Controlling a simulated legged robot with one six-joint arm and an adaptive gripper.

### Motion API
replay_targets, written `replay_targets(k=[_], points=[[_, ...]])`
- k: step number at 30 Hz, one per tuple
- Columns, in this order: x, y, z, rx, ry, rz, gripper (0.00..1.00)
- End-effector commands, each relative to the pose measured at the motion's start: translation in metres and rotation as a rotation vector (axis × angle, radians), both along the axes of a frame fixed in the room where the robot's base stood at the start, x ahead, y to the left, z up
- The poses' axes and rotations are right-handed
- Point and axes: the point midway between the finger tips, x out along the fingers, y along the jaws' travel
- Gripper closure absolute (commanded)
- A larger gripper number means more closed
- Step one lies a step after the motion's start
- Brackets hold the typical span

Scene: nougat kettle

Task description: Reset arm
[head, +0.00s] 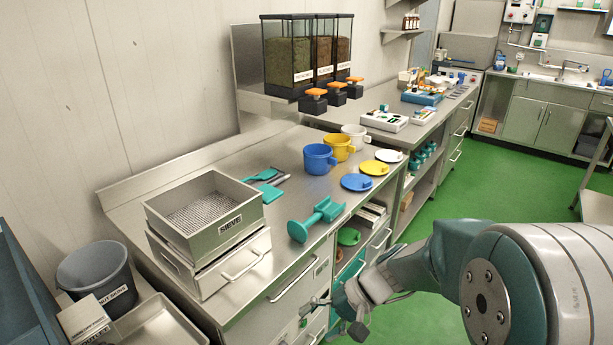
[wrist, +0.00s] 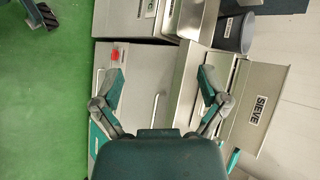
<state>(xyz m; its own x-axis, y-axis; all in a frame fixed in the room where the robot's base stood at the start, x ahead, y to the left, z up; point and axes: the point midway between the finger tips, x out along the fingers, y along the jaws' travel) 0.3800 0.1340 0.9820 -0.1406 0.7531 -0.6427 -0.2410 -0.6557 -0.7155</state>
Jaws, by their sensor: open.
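My gripper (head: 336,316) is in the lower middle of the head view, in front of the steel counter's cabinet front. My teal and white arm reaches to it from the right. In the wrist view my gripper (wrist: 160,85) shows its two teal-tipped fingers spread wide apart, with nothing between them. A cabinet front with a long handle and a red mark lies beyond the fingers. In the head view part of the gripper is hard to make out against the drawers.
A steel counter (head: 235,290) runs along the wall. On it stand a steel box marked SIEVE (head: 205,213), a teal scoop-like tool (head: 317,219), a blue mug (head: 319,159) and a yellow mug (head: 339,147). A grey bin (head: 95,275) stands left. Green floor (head: 500,190) is open at right.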

Motion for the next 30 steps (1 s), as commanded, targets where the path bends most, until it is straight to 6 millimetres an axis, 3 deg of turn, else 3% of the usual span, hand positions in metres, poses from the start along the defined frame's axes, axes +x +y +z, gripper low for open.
replay_targets(k=[3, 18, 24, 30], points=[[-0.021, -0.013, 0.022, -0.114, -0.075, 0.034, 0.07], [-0.093, -0.085, 0.087, -0.597, -0.432, 0.042, 0.07], [-0.116, -0.115, 0.110, -0.772, -0.596, -0.004, 0.07], [-0.128, -0.131, 0.122, -0.865, -0.690, -0.038, 0.07]])
